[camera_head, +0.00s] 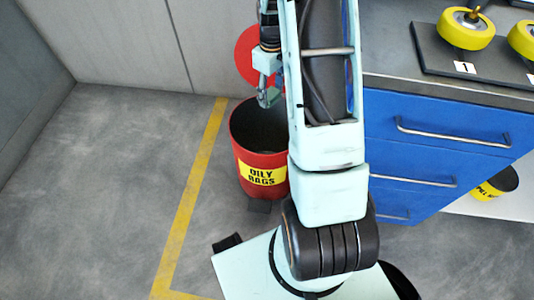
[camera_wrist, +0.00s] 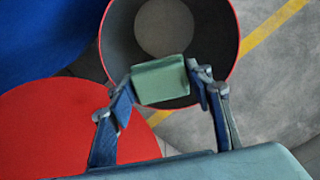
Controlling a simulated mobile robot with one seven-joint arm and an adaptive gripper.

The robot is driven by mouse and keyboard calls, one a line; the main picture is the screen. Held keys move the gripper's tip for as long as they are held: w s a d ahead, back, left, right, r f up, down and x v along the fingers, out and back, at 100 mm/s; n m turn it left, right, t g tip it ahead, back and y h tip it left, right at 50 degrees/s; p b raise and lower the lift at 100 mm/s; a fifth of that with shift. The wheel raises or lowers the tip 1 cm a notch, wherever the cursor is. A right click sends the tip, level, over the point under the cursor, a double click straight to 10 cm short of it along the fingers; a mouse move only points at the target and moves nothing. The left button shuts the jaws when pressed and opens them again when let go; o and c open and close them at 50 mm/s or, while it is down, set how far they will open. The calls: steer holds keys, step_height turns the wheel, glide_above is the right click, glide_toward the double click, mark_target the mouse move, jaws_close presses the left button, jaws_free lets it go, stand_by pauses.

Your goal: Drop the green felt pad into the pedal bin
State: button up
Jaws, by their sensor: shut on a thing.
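The green felt pad (camera_wrist: 161,80) is held between the two fingers of my gripper (camera_wrist: 163,88) in the wrist view. Below it is the open mouth of the red pedal bin (camera_wrist: 232,50), with its dark inside and a grey round bottom showing. In the head view the pedal bin (camera_head: 262,160) is red with a yellow "OILY RAGS" label and stands on the floor. Its red lid (camera_head: 247,57) is raised behind it. My gripper (camera_head: 268,98) is above the bin's opening, partly hidden by my arm; the pad is hard to make out there.
A blue drawer cabinet (camera_head: 440,130) with a grey top stands to the right of the bin. A dark board with yellow wheels (camera_head: 466,30) lies on it. A yellow floor line (camera_head: 190,190) runs left of the bin. A grey wall (camera_head: 120,45) is behind.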

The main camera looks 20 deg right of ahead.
step_height(320, 180, down, 6)
steer(key=b, duration=0.3)
steer(key=shift+r+b, duration=0.15)
steer(key=shift+b, duration=0.2)
steer(key=o, duration=1.3)
steer(key=shift+r, duration=0.1)
steer(key=shift+c, duration=0.2)
step_height(320, 180, up, 12)
steer(key=shift+f, duration=0.1)
steer(key=shift+r, duration=0.2)
